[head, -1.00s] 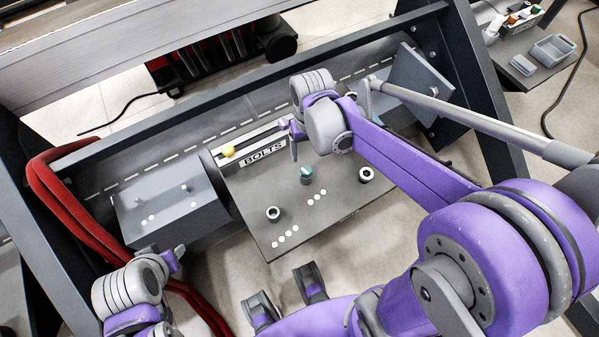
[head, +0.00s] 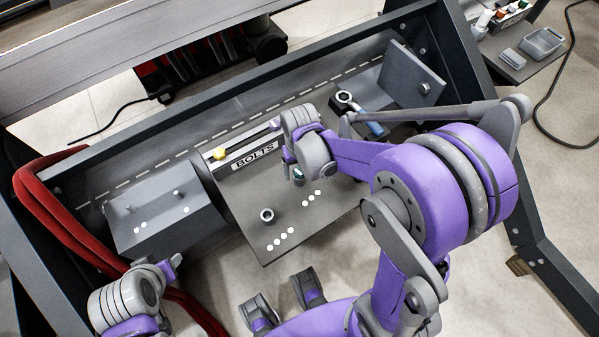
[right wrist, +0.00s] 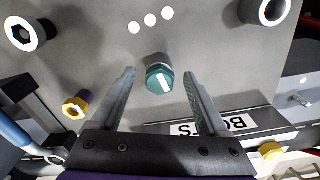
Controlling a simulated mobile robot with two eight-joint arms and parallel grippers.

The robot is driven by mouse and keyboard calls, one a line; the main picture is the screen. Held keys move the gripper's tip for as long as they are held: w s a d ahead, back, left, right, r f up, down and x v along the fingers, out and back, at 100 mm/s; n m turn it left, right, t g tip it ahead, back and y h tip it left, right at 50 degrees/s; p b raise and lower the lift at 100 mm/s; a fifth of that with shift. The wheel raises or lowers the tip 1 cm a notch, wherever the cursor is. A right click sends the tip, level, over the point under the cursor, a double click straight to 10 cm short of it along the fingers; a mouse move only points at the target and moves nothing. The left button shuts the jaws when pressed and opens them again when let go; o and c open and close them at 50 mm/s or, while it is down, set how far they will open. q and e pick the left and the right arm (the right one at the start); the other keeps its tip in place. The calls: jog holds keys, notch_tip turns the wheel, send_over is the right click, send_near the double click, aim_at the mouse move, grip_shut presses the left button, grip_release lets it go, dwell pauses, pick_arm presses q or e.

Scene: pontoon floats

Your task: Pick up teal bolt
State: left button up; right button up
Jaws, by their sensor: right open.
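The teal bolt (right wrist: 159,79) stands on the grey plate in the right wrist view, its teal head with a white mark facing the camera. In the head view the bolt (head: 299,173) is mostly hidden by my right gripper (head: 296,172). In the right wrist view my right gripper (right wrist: 159,73) is open, with one finger on each side of the bolt and visible gaps between. Nothing is held in it. My left gripper (head: 174,264) is at the lower left of the head view, away from the bolt; its jaw opening is unclear.
A yellow bolt (head: 219,153) sits by the BOLTS label (head: 255,155). A purple bolt with a yellow head (right wrist: 76,107) stands near the right gripper. A ring-shaped socket (head: 267,215) stands on the plate. A blue-handled wrench (head: 372,127) lies to the right. Red hoses (head: 55,215) hang at left.

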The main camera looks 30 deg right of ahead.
grip_shut()
jog(key=shift+r, duration=0.15)
dwell(0.4)
